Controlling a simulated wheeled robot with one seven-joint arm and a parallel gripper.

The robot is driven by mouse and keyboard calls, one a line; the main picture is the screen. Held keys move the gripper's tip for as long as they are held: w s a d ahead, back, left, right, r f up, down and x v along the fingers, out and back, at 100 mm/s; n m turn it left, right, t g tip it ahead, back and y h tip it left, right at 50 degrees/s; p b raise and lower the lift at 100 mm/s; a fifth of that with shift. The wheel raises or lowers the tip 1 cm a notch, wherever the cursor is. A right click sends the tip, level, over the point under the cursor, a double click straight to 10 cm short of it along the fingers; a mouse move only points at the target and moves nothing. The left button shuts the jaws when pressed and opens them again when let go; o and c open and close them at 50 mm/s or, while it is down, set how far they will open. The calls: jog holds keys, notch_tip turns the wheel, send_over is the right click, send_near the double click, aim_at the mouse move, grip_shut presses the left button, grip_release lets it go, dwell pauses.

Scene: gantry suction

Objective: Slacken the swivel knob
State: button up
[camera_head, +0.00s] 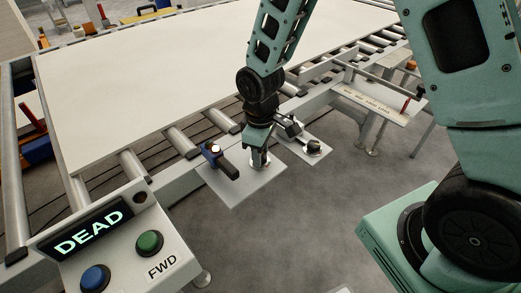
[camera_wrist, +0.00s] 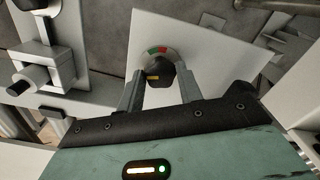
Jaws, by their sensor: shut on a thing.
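The swivel knob is a black round knob (camera_wrist: 158,74) with a yellow mark, set on a dial with a red and green arc (camera_wrist: 159,51). It stands on a pale plate (camera_wrist: 205,35), which also shows beside the conveyor in the head view (camera_head: 238,191). My gripper (camera_head: 259,161) points down over that plate. In the wrist view its two grey fingers (camera_wrist: 160,77) stand on either side of the knob and are shut on it. In the head view the fingers mostly hide the held knob.
Another black knob (camera_head: 313,148) sits on a small plate to the right. A roller conveyor bears a large white sheet (camera_head: 160,75). A panel with buttons shows "DEAD" (camera_head: 88,232) at lower left.

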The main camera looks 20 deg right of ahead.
jog(key=o, duration=1)
jog(key=shift+r, duration=0.15)
notch_tip(320, 180, up, 17)
jog(key=shift+r+p, duration=0.1)
jog(key=shift+p, duration=0.3)
jog(key=shift+m+y, duration=0.3)
jog(key=shift+m, duration=0.4)
jog(key=s+a, duration=0.2)
jog(key=s, duration=0.5)
jog(key=s+a, duration=0.1)
jog(key=s, duration=0.6)
jog(key=s+a+p, duration=0.1)
jog(key=s+a, duration=0.1)
jog(key=s, duration=0.5)
jog(key=shift+a+r, duration=0.25)
jog(key=shift+a, duration=0.1)
